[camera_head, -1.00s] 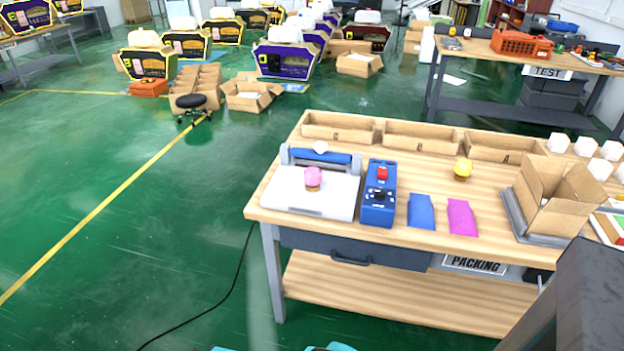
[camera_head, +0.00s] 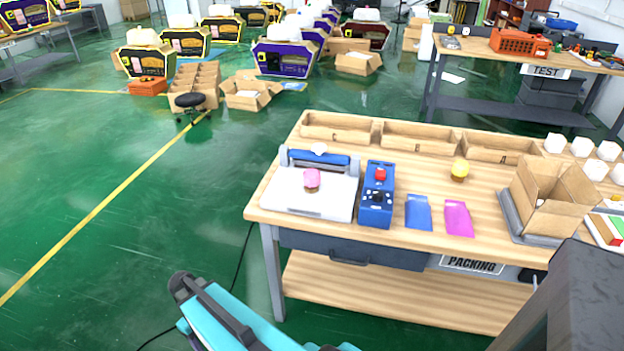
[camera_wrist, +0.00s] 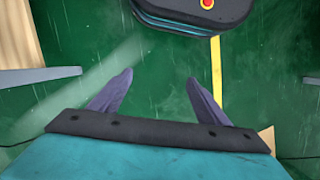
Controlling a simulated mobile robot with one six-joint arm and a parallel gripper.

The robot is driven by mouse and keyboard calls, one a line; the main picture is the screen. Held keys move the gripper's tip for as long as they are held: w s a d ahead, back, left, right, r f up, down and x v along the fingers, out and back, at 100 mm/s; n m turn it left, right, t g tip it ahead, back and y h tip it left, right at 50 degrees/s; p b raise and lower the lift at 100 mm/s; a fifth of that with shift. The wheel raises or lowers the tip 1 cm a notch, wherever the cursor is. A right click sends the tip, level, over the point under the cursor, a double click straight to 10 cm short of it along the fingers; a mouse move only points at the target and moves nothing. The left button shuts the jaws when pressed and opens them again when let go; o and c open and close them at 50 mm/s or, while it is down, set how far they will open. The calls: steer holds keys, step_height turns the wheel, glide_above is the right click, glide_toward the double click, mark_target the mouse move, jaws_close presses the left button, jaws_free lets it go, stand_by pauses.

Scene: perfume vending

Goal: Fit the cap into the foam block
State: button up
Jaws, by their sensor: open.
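My gripper (camera_wrist: 160,78) is open and empty in the wrist view, its two dark fingers spread over the green floor, away from the packing bench. I cannot pick out a cap or a foam block for certain. A small pink-topped piece with a brown base (camera_head: 312,180) stands on the white plate of a press-like device (camera_head: 296,205) at the bench's left. A similar yellow-topped piece (camera_head: 460,170) stands right of the middle. Neither is near my gripper. White block-like pieces (camera_head: 581,147) stand at the bench's back right.
The packing bench (camera_head: 400,235) also holds a blue control box (camera_head: 376,205), blue (camera_head: 418,212) and magenta (camera_head: 458,218) packets, an open cardboard box (camera_head: 548,205) and wooden bins (camera_head: 420,138) along the back. Open green floor (camera_head: 100,250) lies left of it.

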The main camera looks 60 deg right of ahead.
steer(key=w+d+r+t+p, duration=0.1)
steer(key=w+d+r, duration=0.3)
steer(key=d+r, duration=0.5)
steer(key=w+d+r+t+p, duration=0.1)
steer(key=w+d+r, duration=0.2)
steer(key=d+r, duration=0.55)
steer(key=w+d+r+t+p, duration=0.1)
steer(key=w+d+r, duration=0.4)
steer(key=r, duration=0.6)
steer(key=shift+n+h, duration=0.4)
steer(key=s+d+r, duration=0.2)
steer(key=d+r, duration=0.1)
steer(key=d, duration=0.1)
steer(key=s+d+r, duration=0.2)
steer(key=d+r, duration=0.1)
steer(key=d, duration=0.2)
steer(key=s+d+r, duration=0.2)
steer(key=d+r, duration=0.1)
steer(key=d, duration=0.2)
steer(key=shift+s+r, duration=0.2)
steer(key=shift+r, duration=0.1)
step_height(320, 180, up, 11)
glide_above(311, 172)
steer(key=shift+s+a+r+n, duration=0.1)
steer(key=shift+a+n, duration=0.05)
steer(key=shift+n, duration=0.15)
steer(key=shift+f+p, duration=0.6)
steer(key=shift+f, duration=3.65)
steer(key=shift+f, duration=0.15)
